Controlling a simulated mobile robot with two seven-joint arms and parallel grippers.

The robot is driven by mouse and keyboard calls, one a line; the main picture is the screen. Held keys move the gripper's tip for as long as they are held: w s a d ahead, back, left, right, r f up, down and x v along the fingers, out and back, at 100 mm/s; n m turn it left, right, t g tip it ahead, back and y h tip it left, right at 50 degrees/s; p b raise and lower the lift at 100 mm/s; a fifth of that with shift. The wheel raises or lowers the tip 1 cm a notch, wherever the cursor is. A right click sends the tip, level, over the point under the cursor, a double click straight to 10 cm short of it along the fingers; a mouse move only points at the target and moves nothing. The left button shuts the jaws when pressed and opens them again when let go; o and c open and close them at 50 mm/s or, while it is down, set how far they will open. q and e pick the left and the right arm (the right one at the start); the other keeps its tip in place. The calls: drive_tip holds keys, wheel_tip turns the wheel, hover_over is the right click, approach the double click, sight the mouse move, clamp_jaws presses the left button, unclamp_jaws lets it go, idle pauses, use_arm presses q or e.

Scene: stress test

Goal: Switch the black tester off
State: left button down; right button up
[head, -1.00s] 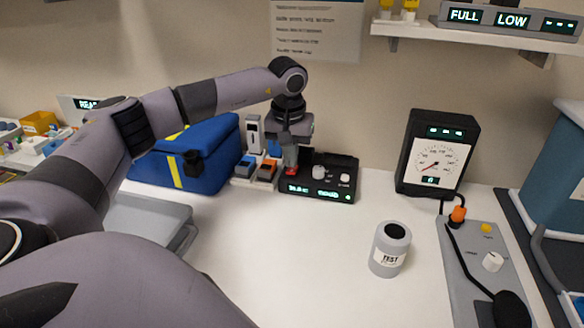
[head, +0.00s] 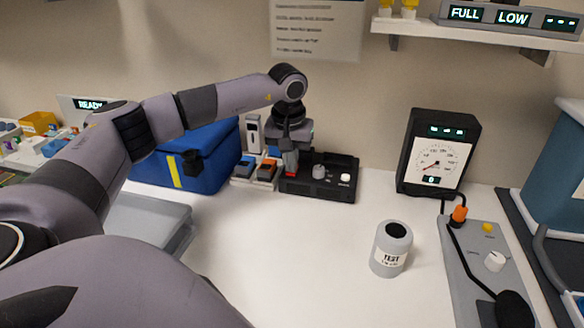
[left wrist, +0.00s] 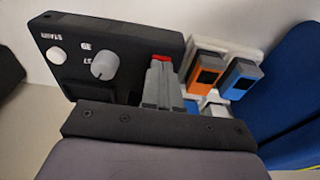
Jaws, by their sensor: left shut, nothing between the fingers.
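The black tester (head: 333,186) lies on the white bench at the back, with a grey knob, a white button and a red switch (head: 291,174) on its top. Its display shows no lit text now. In the left wrist view the tester (left wrist: 127,47) shows its knob, its white button and the red switch (left wrist: 160,59). My left gripper (head: 290,165) points down over the tester's left end. Its fingers (left wrist: 158,75) are shut and empty, with their tips at the red switch; whether they touch it I cannot tell. My right gripper is not in view.
Orange and blue devices (head: 266,170) stand close to the tester's left, beside a blue bag (head: 205,155). A gauge (head: 437,155) and a grey panel (head: 480,255) are at right. A TEST jar (head: 391,249) stands on otherwise clear bench in front.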

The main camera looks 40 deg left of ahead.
use_arm(q)
wheel_tip(320, 180, up, 7)
drive_tip(key=p, duration=0.6)
idle(0.7)
